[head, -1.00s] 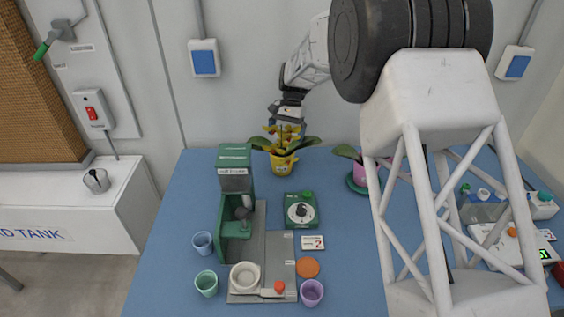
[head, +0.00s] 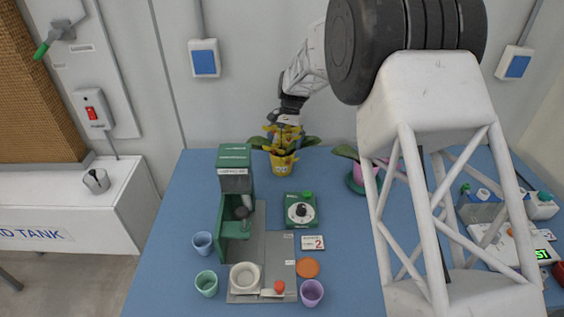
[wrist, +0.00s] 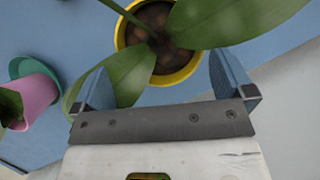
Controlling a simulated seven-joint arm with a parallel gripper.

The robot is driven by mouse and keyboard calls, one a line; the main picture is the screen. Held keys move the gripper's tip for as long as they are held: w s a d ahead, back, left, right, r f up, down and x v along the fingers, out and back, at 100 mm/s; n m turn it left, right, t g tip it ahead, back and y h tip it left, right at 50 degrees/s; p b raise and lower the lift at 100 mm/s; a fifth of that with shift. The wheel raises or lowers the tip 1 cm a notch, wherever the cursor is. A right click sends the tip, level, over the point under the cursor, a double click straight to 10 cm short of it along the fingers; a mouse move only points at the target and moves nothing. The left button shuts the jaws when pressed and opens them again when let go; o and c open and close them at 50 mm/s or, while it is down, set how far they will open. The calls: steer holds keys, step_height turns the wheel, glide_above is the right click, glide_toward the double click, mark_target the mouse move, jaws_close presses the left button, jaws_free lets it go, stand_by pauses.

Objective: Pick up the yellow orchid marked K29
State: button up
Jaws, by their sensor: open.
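A yellow pot (head: 283,165) with yellow orchid flowers (head: 282,135) and broad green leaves stands upright at the back of the blue table. Its label is too small to read surely. My gripper (head: 286,122) is above and behind the pot, among the flowers, pointing down. In the wrist view my gripper (wrist: 157,68) is open. The pot (wrist: 192,68) with dark bark lies just beyond the fingertips, partly between them. A leaf (wrist: 122,78) crosses by the left finger. Nothing is held.
A pink pot (wrist: 38,95) in a green saucer (head: 356,184) stands to the right. A green machine (head: 236,190) stands in front left, a green timer-like box (head: 300,210) in front. Several small cups are nearer. The wall is close behind the orchid.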

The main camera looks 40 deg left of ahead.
mark_target(282, 154)
steer(key=shift+x, duration=2.6)
steer(key=shift+c, duration=0.3)
steer(key=c, duration=0.7)
